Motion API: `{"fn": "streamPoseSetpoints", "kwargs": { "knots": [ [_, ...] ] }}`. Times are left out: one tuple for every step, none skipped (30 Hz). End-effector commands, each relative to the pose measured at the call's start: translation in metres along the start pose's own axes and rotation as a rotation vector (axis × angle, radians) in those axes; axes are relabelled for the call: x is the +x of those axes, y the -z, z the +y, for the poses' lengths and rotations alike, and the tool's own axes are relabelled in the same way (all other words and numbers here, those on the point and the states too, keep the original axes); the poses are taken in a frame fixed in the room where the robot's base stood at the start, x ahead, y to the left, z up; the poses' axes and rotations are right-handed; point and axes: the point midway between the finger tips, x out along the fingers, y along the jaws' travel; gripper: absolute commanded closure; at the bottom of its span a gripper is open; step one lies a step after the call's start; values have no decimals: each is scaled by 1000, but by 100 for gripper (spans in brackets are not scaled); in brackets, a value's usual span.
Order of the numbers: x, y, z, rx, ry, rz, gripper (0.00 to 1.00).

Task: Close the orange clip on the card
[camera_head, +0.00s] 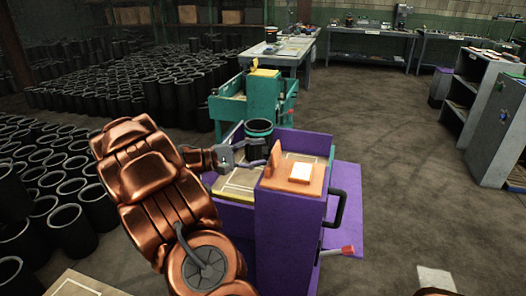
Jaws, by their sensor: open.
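The orange clip (284,183) sits on top of the purple cart's raised front block. Its flat base holds a white card (300,172), and an orange flap (273,160) stands up at its left, raised off the card. My gripper (258,153), on my copper-coloured arm, is open just left of the flap, pointing right. I cannot tell whether a fingertip touches the flap. A black sleeve with a teal band (258,128) stands just behind my gripper, partly hidden by it.
The purple cart (285,235) has a black handle (340,208) and a red-tipped lever (347,250) on its right. A teal cart (263,98) stands behind. Many black sleeves (60,222) crowd the left floor. Open floor lies right, before grey shelves (478,95).

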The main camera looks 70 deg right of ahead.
Motion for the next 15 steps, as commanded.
{"fn": "streamPoseSetpoints", "kwargs": {
  "knots": [
    [6, -1, 0, -1, 1, -2, 47],
    [9, -1, 0, -1, 2, -3, 47],
    [12, -1, 0, -1, 1, -2, 47],
    [13, -1, 0, -1, 1, -2, 47],
    [15, -1, 0, -1, 1, -2, 47],
    [16, -1, 0, -1, 1, -2, 47],
    [17, -1, -1, -1, 1, -1, 47],
    [17, -1, -1, -1, 1, -1, 47],
    [18, -1, -1, -1, 1, -1, 47],
    [18, -1, -1, -1, 1, -1, 47],
    [18, -1, -1, -1, 1, -1, 47],
    [17, -1, -1, -1, 1, -1, 47],
    [17, -1, -1, -1, 1, -1, 47],
    [17, -1, -1, -1, 1, -1, 47],
    [17, -1, -1, -1, 1, -1, 48]
  ]
}}
